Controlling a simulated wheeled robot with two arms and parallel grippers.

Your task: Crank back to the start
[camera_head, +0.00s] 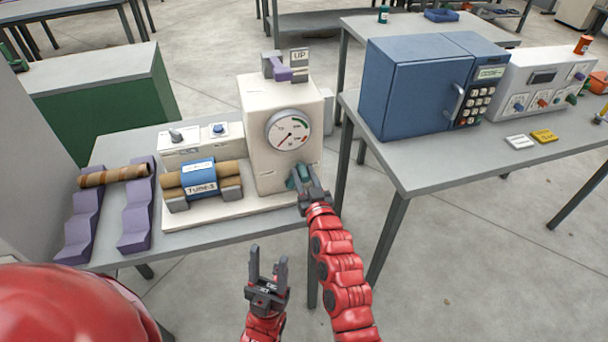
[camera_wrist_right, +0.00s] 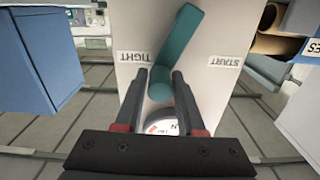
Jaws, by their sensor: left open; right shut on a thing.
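The cream winder housing (camera_head: 257,140) stands on the left table with a round gauge (camera_head: 289,130) on its front. Its teal crank (camera_head: 304,171) is low on the right side. My right gripper (camera_head: 304,182) is shut on the crank there. In the right wrist view, the teal crank (camera_wrist_right: 178,45) shows as a slanted bar above the fingertips (camera_wrist_right: 165,78). The TIGHT label (camera_wrist_right: 141,57) is left of it and the START label (camera_wrist_right: 225,61) is right, both upside down. My left gripper (camera_head: 268,257) is open and empty in front of the table.
Another brown tube (camera_head: 113,176) rests on purple stepped stands (camera_head: 137,215). A purple lever with an UP sign (camera_head: 299,57) tops the housing. A blue microwave-like box (camera_head: 412,88) stands on the right table (camera_head: 420,165).

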